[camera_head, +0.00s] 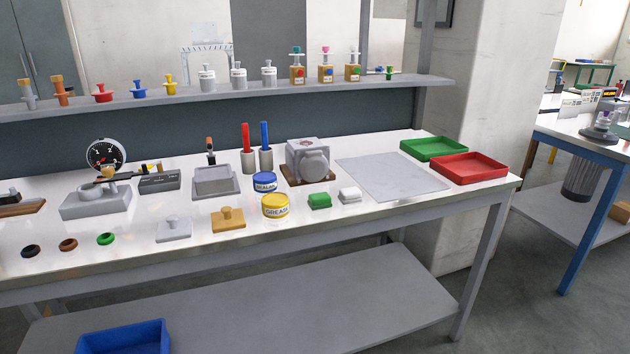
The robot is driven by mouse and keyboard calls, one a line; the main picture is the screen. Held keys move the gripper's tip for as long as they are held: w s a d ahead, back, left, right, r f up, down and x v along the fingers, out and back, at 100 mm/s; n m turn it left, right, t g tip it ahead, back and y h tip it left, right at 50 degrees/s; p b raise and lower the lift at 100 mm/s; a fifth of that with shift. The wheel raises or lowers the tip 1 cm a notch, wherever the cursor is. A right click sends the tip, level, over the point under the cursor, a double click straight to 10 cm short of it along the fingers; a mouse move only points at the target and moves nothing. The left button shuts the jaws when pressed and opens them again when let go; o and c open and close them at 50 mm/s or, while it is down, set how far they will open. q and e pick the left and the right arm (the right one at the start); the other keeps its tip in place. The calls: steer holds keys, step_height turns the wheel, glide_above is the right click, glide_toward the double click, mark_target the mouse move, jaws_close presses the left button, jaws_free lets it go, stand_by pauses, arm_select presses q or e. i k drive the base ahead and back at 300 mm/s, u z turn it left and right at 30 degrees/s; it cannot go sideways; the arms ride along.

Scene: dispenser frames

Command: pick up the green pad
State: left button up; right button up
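The green pad (320,201) is a small green block with a raised top. It lies on the white workbench (380,212), near the front edge. It sits between the yellow grease tin (275,205) on its left and a similar white pad (349,195) close on its right. Nothing covers it. Neither of my grippers shows in the head view.
A grey mat (392,177) lies right of the pads. A blue seal tin (264,182) and a grey pump-like housing (308,158) stand behind the green pad. A shelf (225,96) runs above the bench.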

mark_target(317, 202)
steer(key=z, duration=1.25)
steer(key=i, duration=1.5)
steer(key=u, duration=2.25)
